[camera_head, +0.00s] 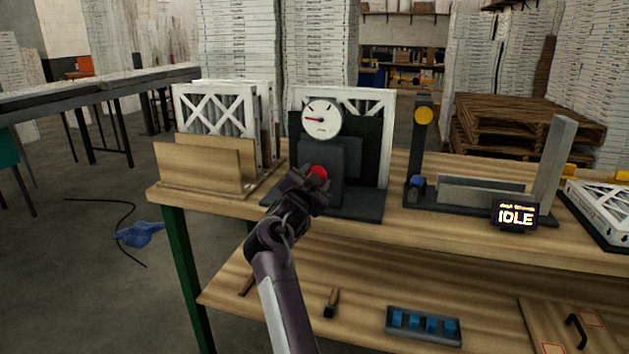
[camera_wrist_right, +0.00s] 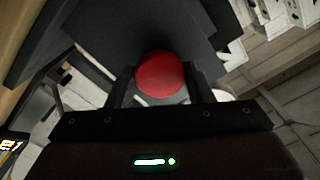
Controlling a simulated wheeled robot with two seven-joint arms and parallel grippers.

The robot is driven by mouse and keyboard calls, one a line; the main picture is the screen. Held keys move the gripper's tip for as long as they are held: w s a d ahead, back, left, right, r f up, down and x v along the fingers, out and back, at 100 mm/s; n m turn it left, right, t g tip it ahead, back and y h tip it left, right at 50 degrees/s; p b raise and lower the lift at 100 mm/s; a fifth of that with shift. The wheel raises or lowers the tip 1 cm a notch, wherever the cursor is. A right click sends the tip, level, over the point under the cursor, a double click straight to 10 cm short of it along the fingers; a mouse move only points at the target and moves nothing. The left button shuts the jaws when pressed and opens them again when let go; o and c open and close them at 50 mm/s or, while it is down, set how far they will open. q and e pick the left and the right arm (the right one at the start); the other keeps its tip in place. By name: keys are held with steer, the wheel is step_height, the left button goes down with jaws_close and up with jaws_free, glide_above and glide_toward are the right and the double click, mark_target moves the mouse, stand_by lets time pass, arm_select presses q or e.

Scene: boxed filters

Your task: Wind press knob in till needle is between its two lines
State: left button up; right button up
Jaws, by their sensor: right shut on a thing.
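The press (camera_head: 349,160) is a dark block and plate on the wooden bench, with a white filter behind it. Its round white dial (camera_head: 321,119) has a red needle pointing left; the two lines are too small to make out. The red knob (camera_head: 317,171) is on the press's front, partly hidden by my right gripper (camera_head: 314,176). In the right wrist view the red knob (camera_wrist_right: 160,75) sits between the two fingers of the right gripper (camera_wrist_right: 163,88), which is shut on it. My left gripper is not in view.
White filters (camera_head: 222,115) stand in a wooden rack at left. A dark fixture with a yellow disc (camera_head: 423,116) and an IDLE display (camera_head: 515,216) stand at right. A blue tray (camera_head: 423,325) lies on the lower shelf. The bench front between press and display is clear.

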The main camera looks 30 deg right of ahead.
stand_by(0.3)
steer(key=o, duration=1)
steer(key=shift+a+f, duration=0.1)
